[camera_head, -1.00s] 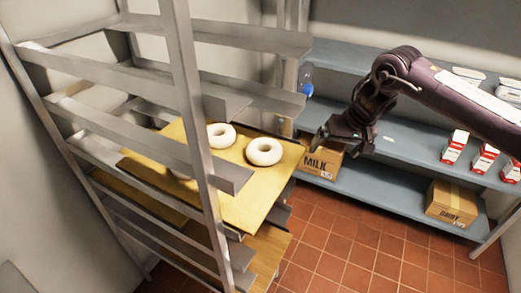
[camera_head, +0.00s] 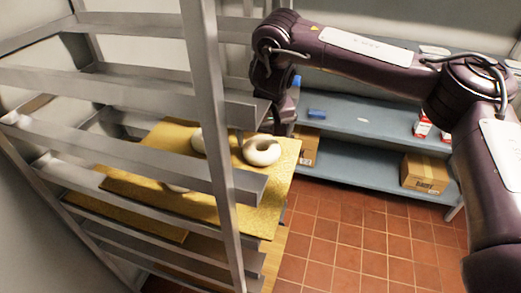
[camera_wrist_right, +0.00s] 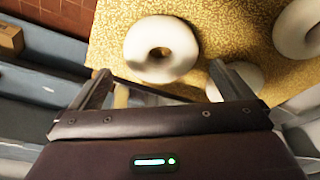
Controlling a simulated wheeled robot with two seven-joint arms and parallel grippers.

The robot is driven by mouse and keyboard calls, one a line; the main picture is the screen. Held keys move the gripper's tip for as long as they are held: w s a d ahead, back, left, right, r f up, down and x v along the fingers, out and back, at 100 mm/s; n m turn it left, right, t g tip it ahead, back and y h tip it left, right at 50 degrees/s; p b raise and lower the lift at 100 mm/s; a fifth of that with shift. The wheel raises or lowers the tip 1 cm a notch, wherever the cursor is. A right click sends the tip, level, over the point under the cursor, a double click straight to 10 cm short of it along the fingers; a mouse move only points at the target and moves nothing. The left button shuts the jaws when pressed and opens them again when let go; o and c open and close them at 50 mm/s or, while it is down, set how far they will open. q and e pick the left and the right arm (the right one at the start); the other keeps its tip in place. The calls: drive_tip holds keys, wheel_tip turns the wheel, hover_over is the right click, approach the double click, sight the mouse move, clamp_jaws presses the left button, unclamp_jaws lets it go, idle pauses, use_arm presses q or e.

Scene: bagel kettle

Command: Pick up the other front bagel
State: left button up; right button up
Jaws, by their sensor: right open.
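A white bagel (camera_head: 262,157) lies near the front corner of a yellow board (camera_head: 250,208) in the rack. A second bagel (camera_head: 197,143) is partly hidden by the rack post, and a third (camera_head: 177,188) is mostly hidden behind a rail. My right gripper (camera_head: 264,120) is above the first bagel, its tips partly hidden by the rack. In the right wrist view, the open, empty fingers (camera_wrist_right: 158,78) point toward a bagel (camera_wrist_right: 140,42) just beyond the tips. Two other bagels show there, one at the right edge (camera_wrist_right: 290,35) and one partly behind a finger (camera_wrist_right: 238,76). My left gripper is not in view.
The metal rack's post (camera_head: 212,120) and rails (camera_head: 150,165) stand close left of my right gripper. Blue shelves (camera_head: 360,160) behind hold cardboard boxes (camera_head: 425,174) and red-white cartons (camera_head: 422,127). The tiled floor at right is clear.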

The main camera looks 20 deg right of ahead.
sight(262, 144)
drive_tip(key=p+x, duration=0.1)
drive_tip(key=x, duration=0.3)
drive_tip(key=shift+w+f, duration=0.2)
drive_tip(key=shift+f, duration=0.35)
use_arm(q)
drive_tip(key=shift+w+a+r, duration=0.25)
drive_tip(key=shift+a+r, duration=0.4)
use_arm(e)
drive_tip(key=shift+c, duration=0.3)
drive_tip(key=c, duration=0.6)
drive_tip(key=shift+w, duration=0.1)
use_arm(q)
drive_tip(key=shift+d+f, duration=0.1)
